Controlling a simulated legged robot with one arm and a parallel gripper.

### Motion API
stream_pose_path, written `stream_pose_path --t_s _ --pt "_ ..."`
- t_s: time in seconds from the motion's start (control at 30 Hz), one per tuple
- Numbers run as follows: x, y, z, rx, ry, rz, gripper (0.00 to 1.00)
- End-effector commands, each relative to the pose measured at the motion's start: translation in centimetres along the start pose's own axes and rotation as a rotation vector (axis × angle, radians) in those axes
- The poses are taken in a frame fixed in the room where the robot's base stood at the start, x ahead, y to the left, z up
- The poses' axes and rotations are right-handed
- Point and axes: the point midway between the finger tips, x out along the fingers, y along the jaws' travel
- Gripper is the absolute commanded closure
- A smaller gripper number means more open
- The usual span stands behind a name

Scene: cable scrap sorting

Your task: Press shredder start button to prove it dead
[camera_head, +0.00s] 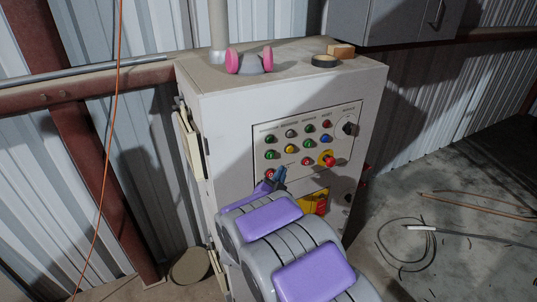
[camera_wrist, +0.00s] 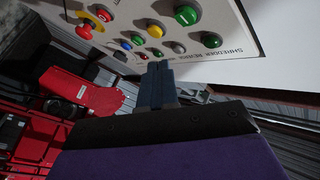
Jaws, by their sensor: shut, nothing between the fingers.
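The control panel (camera_head: 345,150) is on the front of a pale cabinet (camera_head: 232,115) and carries rows of green, red, yellow, blue and dark buttons. I cannot tell which button is the start button. My gripper (camera_head: 280,174) is shut and empty at the panel's lower left; it also shows in the wrist view (camera_wrist: 160,66). I cannot tell whether its tips touch the panel.
A red emergency-stop knob on a yellow base (camera_head: 327,160) sits at the panel's right. Pink-sided earmuffs or a respirator (camera_head: 249,62) and a dark tape roll (camera_head: 325,61) lie on the cabinet top. An orange cord (camera_head: 108,150) hangs at left. Loose cable (camera_head: 405,245) lies on the floor.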

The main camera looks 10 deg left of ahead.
Motion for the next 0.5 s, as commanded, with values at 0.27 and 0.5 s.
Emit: stream_pose_path --t_s 0.27,0.5 --pt "2.6 -1.5 1.3 0.008 0.0 0.003 1.0" --pt "3.5 -2.5 2.4 0.002 0.0 0.001 1.0"
